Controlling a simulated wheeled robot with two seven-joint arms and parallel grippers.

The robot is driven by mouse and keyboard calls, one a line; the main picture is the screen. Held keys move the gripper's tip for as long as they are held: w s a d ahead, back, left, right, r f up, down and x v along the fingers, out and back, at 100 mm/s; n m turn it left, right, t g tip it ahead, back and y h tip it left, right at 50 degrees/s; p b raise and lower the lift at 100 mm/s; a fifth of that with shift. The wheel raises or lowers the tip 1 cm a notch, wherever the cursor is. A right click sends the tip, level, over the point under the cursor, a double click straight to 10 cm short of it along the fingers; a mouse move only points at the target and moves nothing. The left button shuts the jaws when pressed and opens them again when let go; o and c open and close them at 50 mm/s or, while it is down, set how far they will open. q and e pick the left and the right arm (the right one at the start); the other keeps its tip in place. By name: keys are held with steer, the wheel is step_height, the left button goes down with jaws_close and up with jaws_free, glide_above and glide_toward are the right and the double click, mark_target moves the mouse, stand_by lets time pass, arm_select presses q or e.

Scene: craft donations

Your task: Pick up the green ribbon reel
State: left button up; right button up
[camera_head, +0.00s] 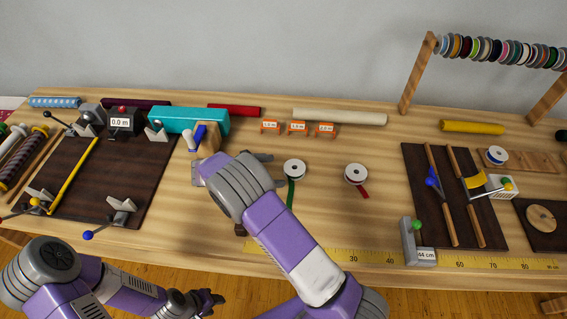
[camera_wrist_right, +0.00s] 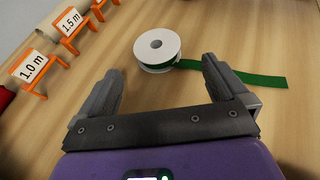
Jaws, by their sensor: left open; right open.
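The green ribbon reel (camera_head: 294,170) is a white spool lying flat on the table, with a green tail trailing toward the front edge. In the right wrist view the reel (camera_wrist_right: 158,49) lies just beyond the fingertips, ahead of the gap, apart from both fingers; its tail passes beyond the right finger. My right gripper (camera_wrist_right: 163,88) is open and empty; in the head view it is just left of the reel and mostly hidden by my own wrist. My left gripper (camera_head: 207,302) is open, low in front of the table's front edge, away from the reel.
A similar reel with red ribbon (camera_head: 356,174) lies to the right. Orange tag stands (camera_head: 297,128) are behind the green reel. A yellow ruler (camera_head: 370,258) runs along the front edge.

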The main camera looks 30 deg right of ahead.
mark_target(291, 168)
steer(key=shift+w+f, duration=0.1)
steer(key=shift+w, duration=0.2)
steer(key=shift+w+d+f, duration=0.1)
steer(key=shift+d, duration=0.25)
steer(key=shift+s+d+f+b, duration=0.2)
steer(key=shift+d+b, duration=0.1)
steer(key=shift+d, duration=0.25)
steer(key=shift+s+d+f+b, duration=0.1)
steer(key=shift+s+d+b, duration=0.15)
steer(key=shift+d, duration=0.3)
steer(key=b+x, duration=0.1)
steer(key=x, duration=0.2)
steer(key=shift+d, duration=0.3)
steer(key=shift+d+f+b, duration=0.15)
steer(key=shift+d+b, duration=0.15)
steer(key=shift+d, duration=0.1)
steer(key=c, duration=1)
arm_select(q)
steer(key=p, duration=0.3)
steer(key=shift+w+r+p, duration=0.2)
steer(key=shift+r+p, duration=0.1)
arm_select(e)
step_height(291, 168, up, 10)
steer(key=shift+r, duration=0.1)
steer(key=shift+c, duration=0.2)
